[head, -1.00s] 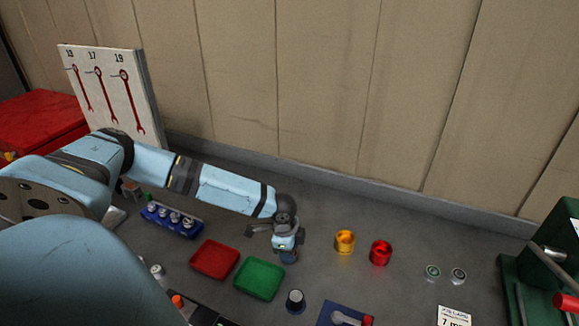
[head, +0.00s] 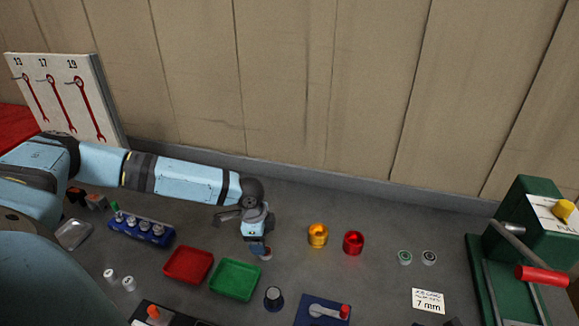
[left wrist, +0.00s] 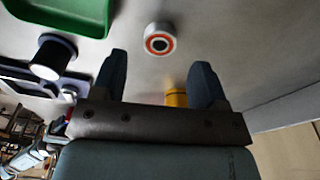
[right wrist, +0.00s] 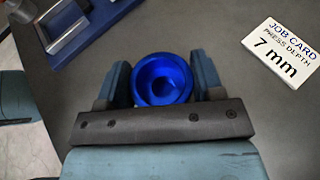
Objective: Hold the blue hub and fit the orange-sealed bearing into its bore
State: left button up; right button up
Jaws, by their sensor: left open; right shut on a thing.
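The orange-sealed bearing (left wrist: 160,39), a pale ring with an orange face and dark centre, lies on the bench in the left wrist view. In the head view the bearing (head: 267,254) shows partly beside my left gripper (head: 257,249). That gripper (left wrist: 160,62) is open and empty, its fingers pointing towards the bearing but apart from it. The blue hub (right wrist: 162,79) is between the fingers of my right gripper (right wrist: 160,85), which is shut on it, its round bore facing the camera. The hub and right gripper cannot be made out in the head view.
A green tray (head: 254,285) and a red tray (head: 205,256) lie left of the bearing. A dark cylinder (head: 273,302) stands in front. Yellow (head: 318,237) and red (head: 353,244) hubs stand to the right. A green press (head: 483,290) is at far right, near a job card (head: 428,307).

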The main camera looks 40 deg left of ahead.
aim_at(270, 251)
pick_arm(q)
notch_tip(270, 251, up, 6)
jog(key=shift+s+a+r, duration=0.2)
jog(key=shift+a, duration=0.15)
jog(key=shift+o, duration=0.5)
jog(key=shift+r, duration=0.35)
jog(key=f+m, duration=0.2)
jog(key=f, duration=0.2)
jog(key=d+f+m, duration=0.1)
jog(key=f+m, duration=0.2)
jog(key=f, duration=0.1)
jog(key=w+f+m+y, duration=0.1)
jog(key=f+m, duration=0.1)
jog(key=f, duration=0.2)
jog(key=shift+d+g, duration=0.25)
jog(key=shift+g, duration=0.15)
jog(key=c, duration=1.1)
jog(key=shift+c, duration=0.2)
jog(key=shift+r, duration=0.15)
